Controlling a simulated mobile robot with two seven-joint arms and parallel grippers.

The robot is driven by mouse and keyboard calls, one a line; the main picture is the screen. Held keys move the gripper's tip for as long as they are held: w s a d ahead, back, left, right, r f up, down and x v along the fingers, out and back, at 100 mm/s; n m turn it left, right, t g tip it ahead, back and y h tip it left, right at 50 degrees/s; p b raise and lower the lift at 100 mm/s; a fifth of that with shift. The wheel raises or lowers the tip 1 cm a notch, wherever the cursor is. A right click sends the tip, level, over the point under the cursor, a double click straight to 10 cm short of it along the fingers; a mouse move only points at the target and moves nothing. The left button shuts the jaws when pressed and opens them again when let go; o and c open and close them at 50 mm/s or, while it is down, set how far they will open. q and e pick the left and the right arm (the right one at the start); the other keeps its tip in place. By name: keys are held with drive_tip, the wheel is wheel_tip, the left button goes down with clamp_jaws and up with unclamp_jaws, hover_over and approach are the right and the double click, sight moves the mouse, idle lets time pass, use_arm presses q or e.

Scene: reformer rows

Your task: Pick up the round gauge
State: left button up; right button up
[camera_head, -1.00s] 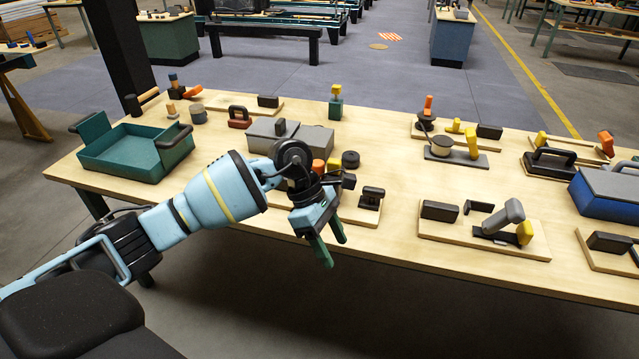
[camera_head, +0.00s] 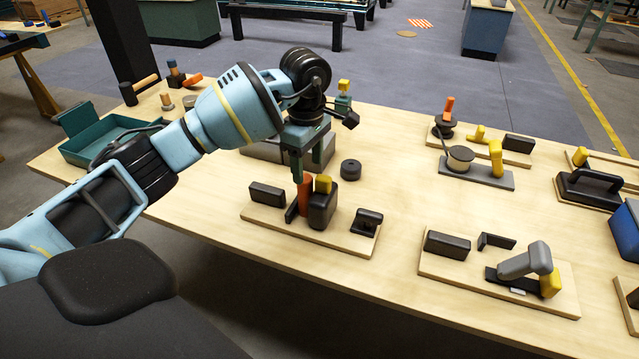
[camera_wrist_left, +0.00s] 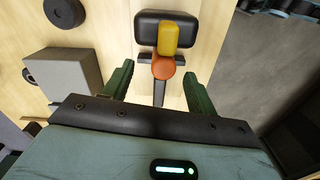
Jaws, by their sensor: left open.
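My left gripper (camera_head: 311,164) is open, pointing down over a wooden board with several handled parts. In the left wrist view its two fingers (camera_wrist_left: 158,78) stand on either side of an orange round-topped part (camera_wrist_left: 163,68), with a gap. The orange part also shows in the head view (camera_head: 304,194), upright beside a dark block (camera_head: 322,211) with a yellow top (camera_head: 323,184). A small black round disc (camera_head: 350,169) lies on the table behind the board; it also shows in the left wrist view (camera_wrist_left: 64,12). I cannot tell which is the round gauge.
The board (camera_head: 283,226) also holds a black block (camera_head: 267,194) and a black bracket (camera_head: 367,220). A grey box (camera_head: 264,150) stands behind the gripper. A green tray (camera_head: 84,160) is at the left. Another board of parts (camera_head: 440,267) lies to the right, with bare table between.

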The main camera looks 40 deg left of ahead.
sight(305, 189)
use_arm(q)
drive_tip(key=shift+w, duration=0.1)
drive_tip(key=shift+s+r, duration=0.15)
drive_tip(key=shift+s, duration=0.3)
drive_tip(key=shift+f, duration=1.45)
drive_tip(key=f, duration=0.4)
drive_tip(key=shift+a+f, duration=0.25)
drive_tip(key=shift+f, duration=0.15)
use_arm(e)
drive_tip(key=shift+s+r, duration=0.1)
drive_tip(key=shift+s, duration=0.35)
